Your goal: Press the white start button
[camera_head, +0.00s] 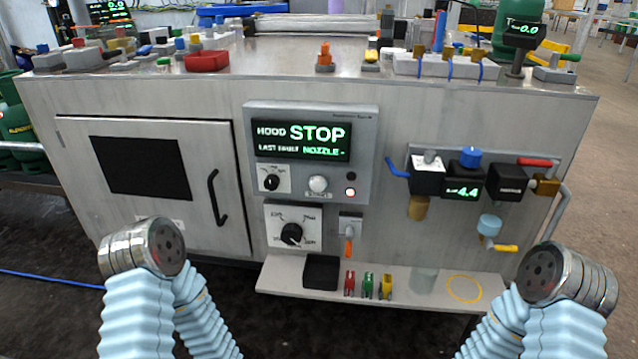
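The white start button (318,184) is a round white knob on the grey control panel (365,120) at the centre of the cabinet front. A small label sits under it. Nothing touches it. Only metal joints and pale blue sleeved links of my two arms show, at the lower left and lower right. I see no fingers of either gripper.
Below the panel are a larger black dial (291,234), an orange-tipped switch (348,247) and a protruding shelf (440,285) with small coloured items. Valves and gauges (470,180) stick out at right. A door with a black handle (217,198) is at left. The panel front is unobstructed.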

